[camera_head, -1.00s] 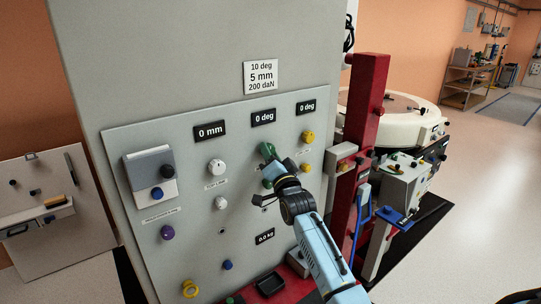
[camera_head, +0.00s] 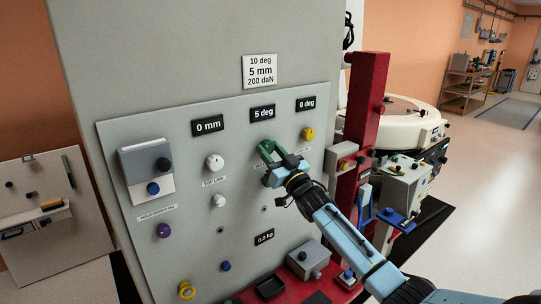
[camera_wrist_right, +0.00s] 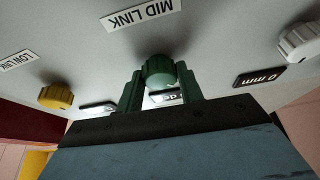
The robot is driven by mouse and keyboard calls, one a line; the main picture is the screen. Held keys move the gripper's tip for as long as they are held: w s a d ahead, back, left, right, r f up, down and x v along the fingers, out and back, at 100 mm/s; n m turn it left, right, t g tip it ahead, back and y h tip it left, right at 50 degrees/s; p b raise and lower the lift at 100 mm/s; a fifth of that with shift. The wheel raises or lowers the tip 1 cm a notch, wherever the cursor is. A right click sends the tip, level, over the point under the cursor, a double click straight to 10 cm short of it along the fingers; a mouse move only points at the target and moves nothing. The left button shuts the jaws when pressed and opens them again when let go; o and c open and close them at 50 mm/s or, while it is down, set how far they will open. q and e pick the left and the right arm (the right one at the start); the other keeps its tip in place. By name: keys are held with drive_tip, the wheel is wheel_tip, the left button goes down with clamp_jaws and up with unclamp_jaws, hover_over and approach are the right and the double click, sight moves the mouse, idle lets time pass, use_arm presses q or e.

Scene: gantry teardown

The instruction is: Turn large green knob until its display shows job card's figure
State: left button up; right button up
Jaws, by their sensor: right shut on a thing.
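The large green knob (camera_wrist_right: 159,70) shows in the right wrist view between the two dark green fingers of my right gripper (camera_wrist_right: 160,88), which is shut on it. In the head view my right gripper (camera_head: 270,162) is at the panel and hides most of the knob. The display (camera_head: 262,113) above it reads 5 deg. The job card (camera_head: 260,71) on the machine above the panel reads 10 deg, 5 mm, 200 daN. A label reading MID LINK (camera_wrist_right: 142,14) shows upside down beside the knob in the wrist view. My left gripper is not in view.
A white knob (camera_head: 214,162) sits left under a 0 mm display (camera_head: 208,125). A yellow knob (camera_head: 308,134) sits right under a 0 deg display (camera_head: 306,104). A grey box (camera_head: 145,160) juts from the panel's left. A red post (camera_head: 363,120) stands right of the panel.

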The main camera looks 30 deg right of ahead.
drive_tip(key=n+y, duration=0.1)
drive_tip(key=n, duration=0.1)
drive_tip(key=n+y, duration=0.1)
drive_tip(key=n, duration=0.2)
drive_tip(key=shift+d+n+g+y, duration=0.15)
drive_tip(key=shift+n+g+y, duration=0.15)
drive_tip(key=shift+g, duration=0.1)
drive_tip(key=shift+n+g+y, duration=0.3)
drive_tip(key=shift+n+y, duration=0.25)
drive_tip(key=shift+n, duration=0.7)
drive_tip(key=shift+n+g+y, duration=0.3)
drive_tip(key=shift+n+y, duration=0.25)
drive_tip(key=shift+n, duration=0.7)
drive_tip(key=o, duration=1)
drive_tip(key=b+v, duration=0.1)
drive_tip(key=v, duration=1.2)
drive_tip(key=shift+s+d, duration=0.1)
drive_tip(key=shift+s, duration=0.05)
